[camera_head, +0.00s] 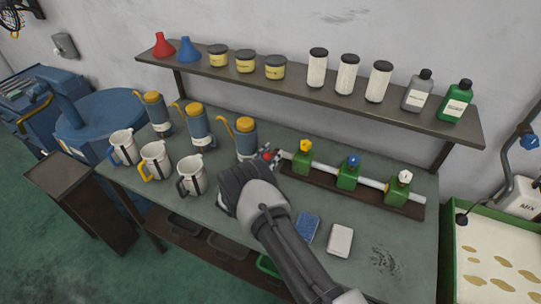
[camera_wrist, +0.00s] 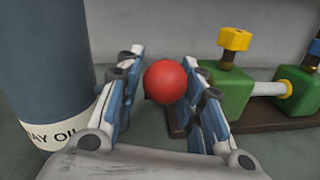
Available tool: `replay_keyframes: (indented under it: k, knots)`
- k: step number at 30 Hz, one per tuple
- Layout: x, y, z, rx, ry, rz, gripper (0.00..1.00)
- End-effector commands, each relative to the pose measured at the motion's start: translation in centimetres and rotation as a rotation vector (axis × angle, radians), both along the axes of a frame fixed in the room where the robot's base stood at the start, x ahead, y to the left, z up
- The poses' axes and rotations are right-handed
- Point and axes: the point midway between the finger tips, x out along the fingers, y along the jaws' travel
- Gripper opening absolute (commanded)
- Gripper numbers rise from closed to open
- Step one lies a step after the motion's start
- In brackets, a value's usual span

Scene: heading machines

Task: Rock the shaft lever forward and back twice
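The shaft lever's red ball knob (camera_wrist: 165,81) sits between the two fingers of my gripper (camera_wrist: 164,66). The right fingertip is close beside the ball and a narrow gap shows on the left; firm contact cannot be made out. In the head view the red knob (camera_head: 267,156) is at the left end of the silver shaft (camera_head: 325,172), just beyond my gripper (camera_head: 266,158). The shaft runs through several green blocks (camera_head: 348,177) on a brown base (camera_head: 322,193). The lever's stem is mostly hidden by my gripper.
A blue oil canister (camera_wrist: 45,70) stands close to the left finger. Mugs (camera_head: 156,162) and other canisters (camera_head: 198,130) stand to the left. A blue sponge (camera_head: 307,227) and a white block (camera_head: 339,241) lie in front. A shelf (camera_head: 290,87) with bottles hangs behind.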

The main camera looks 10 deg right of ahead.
Motion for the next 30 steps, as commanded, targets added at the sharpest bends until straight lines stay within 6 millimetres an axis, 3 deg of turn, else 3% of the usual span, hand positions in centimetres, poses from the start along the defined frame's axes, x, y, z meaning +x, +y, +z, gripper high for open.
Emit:
replay_keyframes:
  k: [17, 30]
  knots:
    - [-0.04, 0.03, 0.0, 0.001, -0.001, -0.001, 0.0]
    - [-0.06, 0.04, -0.02, 0.002, 0.0, -0.001, 0.0]
